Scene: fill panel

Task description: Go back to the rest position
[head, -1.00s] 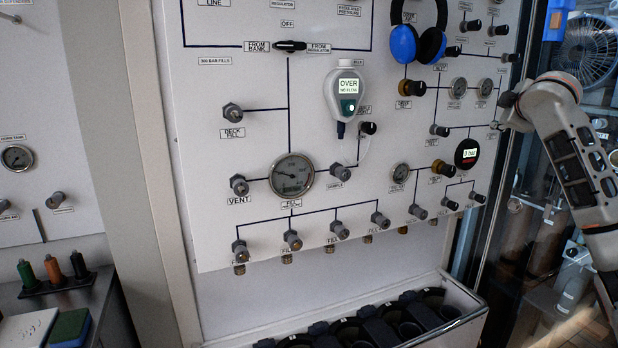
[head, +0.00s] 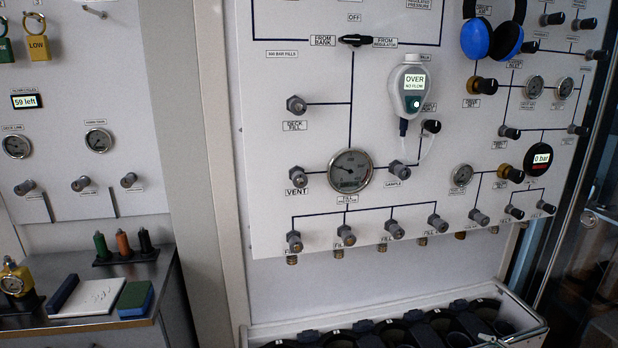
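Neither of my grippers shows in the head view now, and no part of my arms is clearly in view. The fill panel (head: 300,225) fills the middle and right, with knobs, gauges and line markings. A white handheld analyser (head: 412,90) on it reads "OVER NO FLOW". A thin tube runs from it to near the sample knob (head: 398,172). The large fill gauge (head: 350,170) sits left of that knob. The selector handle (head: 355,40) lies level between "from bank" and "from regulator".
A rack of dark cylinders (head: 400,330) stands below the panel. At left, a metal bench (head: 150,290) holds several marker-like items (head: 122,243), a white board (head: 85,296), a green sponge-like block (head: 135,298) and a yellow fitting (head: 14,280).

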